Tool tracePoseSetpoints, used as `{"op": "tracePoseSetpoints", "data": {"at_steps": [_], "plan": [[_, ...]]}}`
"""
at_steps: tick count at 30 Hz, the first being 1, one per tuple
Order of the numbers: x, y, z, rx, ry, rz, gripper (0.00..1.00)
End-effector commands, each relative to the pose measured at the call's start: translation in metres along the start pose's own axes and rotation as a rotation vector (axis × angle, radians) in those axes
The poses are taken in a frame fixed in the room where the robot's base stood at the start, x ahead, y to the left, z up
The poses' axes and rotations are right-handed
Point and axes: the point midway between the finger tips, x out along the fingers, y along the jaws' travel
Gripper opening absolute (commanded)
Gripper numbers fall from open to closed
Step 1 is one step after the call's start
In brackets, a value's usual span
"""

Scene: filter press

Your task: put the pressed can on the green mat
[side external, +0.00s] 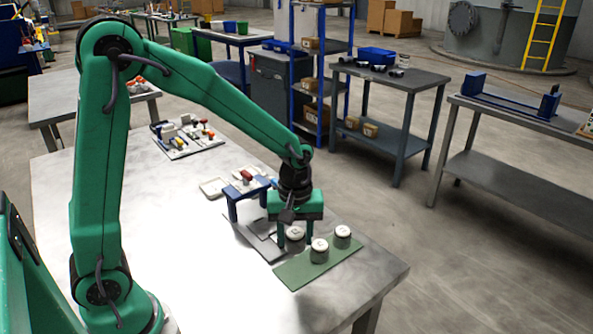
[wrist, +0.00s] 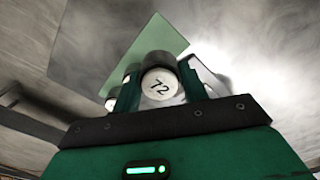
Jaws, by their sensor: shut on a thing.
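My gripper (side external: 295,236) points down and is shut on a dark can with a pale lid (side external: 295,234). In the wrist view the held can (wrist: 159,84) shows the number 72 on its lid, between the two fingers. The green mat (side external: 290,275) lies near the table's front right corner. It also shows in the wrist view (wrist: 110,55), beyond the held can. The held can is by the mat's back left edge; I cannot tell whether it touches anything below. Two similar cans stand upright on the mat, one near its middle (side external: 319,252) and one towards the back right (side external: 342,238).
A blue press frame (side external: 247,187) stands just left of my gripper, with dark grey plates (side external: 262,243) before it. A pale tray (side external: 213,187) and a board of small parts (side external: 187,137) lie farther back. The mat's front left part is bare.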

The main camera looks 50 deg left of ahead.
Motion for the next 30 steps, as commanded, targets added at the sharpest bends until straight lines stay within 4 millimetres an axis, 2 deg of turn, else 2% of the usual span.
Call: {"op": "tracePoseSetpoints", "data": {"at_steps": [30], "plan": [[0.064,0.000,0.000,0.000,-0.001,-0.001,0.17]]}}
